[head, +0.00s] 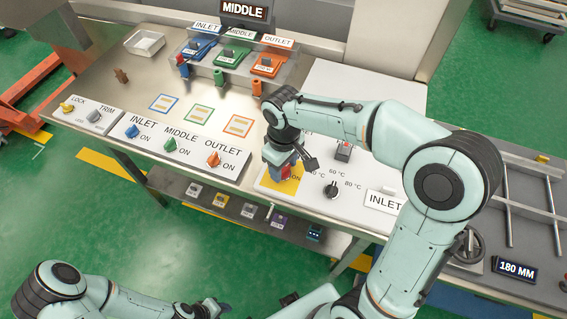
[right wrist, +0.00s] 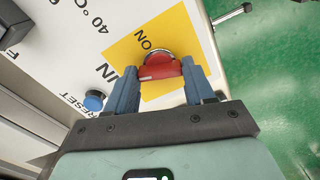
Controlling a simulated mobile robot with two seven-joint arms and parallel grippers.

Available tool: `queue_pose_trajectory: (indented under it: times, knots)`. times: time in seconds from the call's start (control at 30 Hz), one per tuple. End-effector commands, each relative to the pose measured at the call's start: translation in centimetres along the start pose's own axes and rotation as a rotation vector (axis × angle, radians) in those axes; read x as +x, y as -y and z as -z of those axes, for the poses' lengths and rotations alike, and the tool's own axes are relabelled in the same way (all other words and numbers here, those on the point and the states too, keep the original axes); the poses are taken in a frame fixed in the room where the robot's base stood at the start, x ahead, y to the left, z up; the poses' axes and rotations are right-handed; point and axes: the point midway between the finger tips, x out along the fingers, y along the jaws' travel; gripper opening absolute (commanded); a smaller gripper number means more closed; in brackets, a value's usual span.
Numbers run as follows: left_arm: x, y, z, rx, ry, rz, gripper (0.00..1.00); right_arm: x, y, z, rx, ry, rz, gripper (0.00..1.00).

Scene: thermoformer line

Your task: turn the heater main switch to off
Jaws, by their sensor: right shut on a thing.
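The heater main switch is a red handle (right wrist: 160,69) on a yellow plate (right wrist: 133,48) with ON printed beside it. In the right wrist view my right gripper (right wrist: 160,80) has its two blue fingers on either side of the handle, shut on it. In the head view the right gripper (head: 281,165) points down at the yellow plate (head: 283,186) and hides most of the switch. The OFF mark does not show. My left gripper (head: 208,308) is low in the head view, away from the panel; its fingers are unclear.
A black temperature knob (head: 331,190) is just right of the switch. A blue RESET button (right wrist: 94,100) is close to the yellow plate. INLET, MIDDLE and OUTLET knobs stand on a white panel (head: 190,152) to the left. Green floor (head: 120,230) lies in front of the bench.

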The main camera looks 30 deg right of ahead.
Motion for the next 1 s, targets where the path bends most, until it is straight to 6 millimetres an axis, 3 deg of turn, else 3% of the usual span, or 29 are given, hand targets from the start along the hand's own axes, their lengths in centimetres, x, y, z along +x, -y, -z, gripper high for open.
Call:
queue_pose_trajectory:
  times: [0.43, 1.0]
  knots:
    - [-0.44, -0.26, 0.28, 0.001, -0.004, -0.001, 0.43, -0.11, -0.01, 0.04, -0.283, -0.002, -0.001, 0.23]
    - [-0.51, -0.29, 0.32, 0.002, -0.004, -0.002, 0.43, -0.10, -0.03, 0.04, -0.352, -0.002, -0.002, 0.23]
